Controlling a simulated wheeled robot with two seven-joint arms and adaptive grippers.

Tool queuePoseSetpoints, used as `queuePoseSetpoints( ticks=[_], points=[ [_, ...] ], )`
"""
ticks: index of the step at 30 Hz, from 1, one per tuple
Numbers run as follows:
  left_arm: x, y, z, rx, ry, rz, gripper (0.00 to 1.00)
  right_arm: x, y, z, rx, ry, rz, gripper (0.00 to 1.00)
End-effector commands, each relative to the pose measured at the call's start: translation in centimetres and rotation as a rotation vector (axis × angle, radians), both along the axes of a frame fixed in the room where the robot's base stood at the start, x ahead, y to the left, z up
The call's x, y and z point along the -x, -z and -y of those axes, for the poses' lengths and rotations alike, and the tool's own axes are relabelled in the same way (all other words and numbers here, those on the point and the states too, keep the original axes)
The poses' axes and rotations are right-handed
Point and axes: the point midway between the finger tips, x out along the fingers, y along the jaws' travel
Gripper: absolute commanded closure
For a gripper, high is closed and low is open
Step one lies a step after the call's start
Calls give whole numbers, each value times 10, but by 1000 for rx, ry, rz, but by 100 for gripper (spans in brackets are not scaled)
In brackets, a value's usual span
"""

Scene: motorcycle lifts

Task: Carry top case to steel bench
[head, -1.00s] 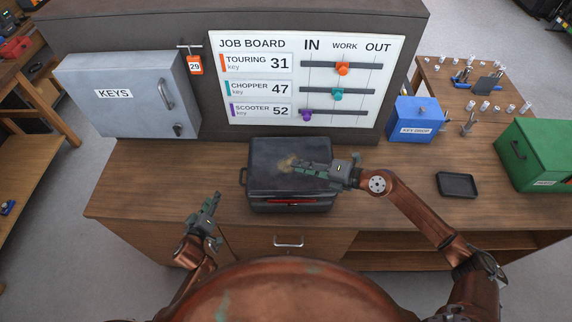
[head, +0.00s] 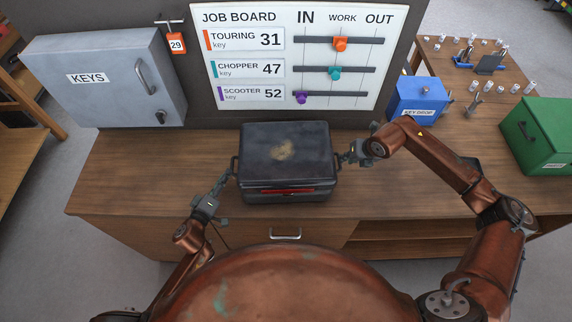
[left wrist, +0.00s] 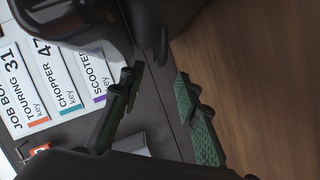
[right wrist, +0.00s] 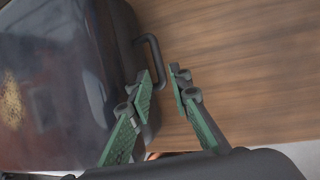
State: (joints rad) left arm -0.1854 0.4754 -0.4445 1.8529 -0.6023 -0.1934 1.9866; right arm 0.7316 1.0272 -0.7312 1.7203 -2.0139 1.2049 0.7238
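The top case (head: 285,148) is a dark, closed box with a worn tan patch on its lid and a red strip on its front. It sits flat on the wooden counter. My left gripper (head: 229,177) is at its left side handle; in the left wrist view the fingers (left wrist: 160,75) are open with the dark handle (left wrist: 161,47) just ahead of the gap. My right gripper (head: 346,157) is at its right side; in the right wrist view the open fingers (right wrist: 162,76) stand around or just short of the handle loop (right wrist: 153,50). No steel bench is identifiable.
The wooden counter (head: 130,170) has free room left of the case. Behind it are a grey KEYS cabinet (head: 100,95) and the job board (head: 240,95). A blue key drop box (head: 417,100) and a green box (head: 540,138) stand at right.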

Motion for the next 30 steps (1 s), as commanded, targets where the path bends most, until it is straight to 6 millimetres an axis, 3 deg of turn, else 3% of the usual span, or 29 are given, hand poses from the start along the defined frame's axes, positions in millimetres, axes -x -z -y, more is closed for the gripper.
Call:
queuePoseSetpoints(
  ticks=[11,24,30],
  points=[
    [-4,-1,1,-1,0,2,70,-1,2,-2,-2,-1,0,82],
    [-59,12,19,-1,0,2,70,-24,56,-13,-3,0,-1,82],
    [-72,15,23,0,0,1,70,-29,68,-15,-2,0,0,82]
  ],
)
